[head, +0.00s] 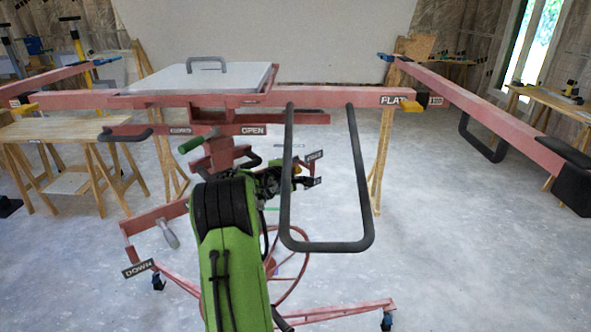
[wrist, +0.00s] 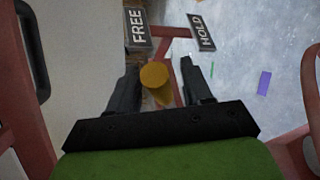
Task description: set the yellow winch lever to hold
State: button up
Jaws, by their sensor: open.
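The yellow winch lever (wrist: 154,76) shows its round knob in the wrist view, between the two fingers of my gripper (wrist: 160,66). The fingers are open, one on each side of the knob, with a gap visible on the right. The knob lies nearer the FREE label (wrist: 138,27) than the HOLD label (wrist: 202,32). In the head view my gripper (head: 284,181) is at the lift's mast, beside the two small labels. The lever is mostly hidden there behind my green arm and gripper.
The red panel lift carries a white hatch panel (head: 205,80) on top. A dark loop handle (head: 356,170) hangs just right of my arm. A red wheel (head: 292,285) and lift legs stand below. Wooden trestles (head: 75,160) stand left. Open floor lies to the right.

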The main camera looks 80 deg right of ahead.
jog(key=shift+x, duration=0.8)
jog(key=shift+c, duration=0.5)
grip_shut()
